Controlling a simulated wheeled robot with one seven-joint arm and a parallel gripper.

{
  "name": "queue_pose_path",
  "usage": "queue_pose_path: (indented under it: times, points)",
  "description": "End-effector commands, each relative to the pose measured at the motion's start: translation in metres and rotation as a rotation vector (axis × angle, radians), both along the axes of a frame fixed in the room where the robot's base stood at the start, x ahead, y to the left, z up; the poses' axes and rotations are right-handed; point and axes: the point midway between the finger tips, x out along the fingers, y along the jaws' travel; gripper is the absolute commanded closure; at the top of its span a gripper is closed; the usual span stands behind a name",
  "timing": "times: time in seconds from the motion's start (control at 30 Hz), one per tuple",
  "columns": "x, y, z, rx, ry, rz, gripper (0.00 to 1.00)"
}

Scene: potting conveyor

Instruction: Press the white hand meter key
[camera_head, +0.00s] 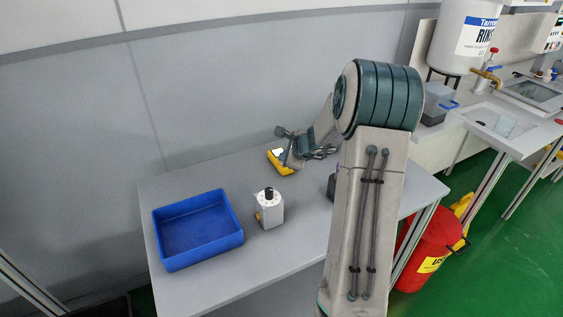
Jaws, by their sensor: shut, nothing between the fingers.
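A yellow hand meter (279,168) lies on the grey table near the back wall. A pale patch shows on its top face; I cannot tell whether this is the white key or the display. My gripper (292,161) is shut and empty, over the right side of the meter. It covers part of the meter's top. I cannot tell whether its fingertips touch the meter.
A blue open bin (197,231) stands at the table's left. A white device with a black knob (269,209) stands between bin and meter. A dark object (332,186) is partly hidden behind my arm. Bare tabletop lies left of the meter.

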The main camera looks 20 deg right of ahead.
Motion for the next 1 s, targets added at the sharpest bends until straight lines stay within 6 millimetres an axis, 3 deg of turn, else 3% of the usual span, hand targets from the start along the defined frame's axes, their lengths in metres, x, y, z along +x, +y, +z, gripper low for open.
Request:
queue_pose_path:
  times: [1.0]
  points:
    - [0.000,0.000,0.010,0.000,0.001,0.001,1.00]
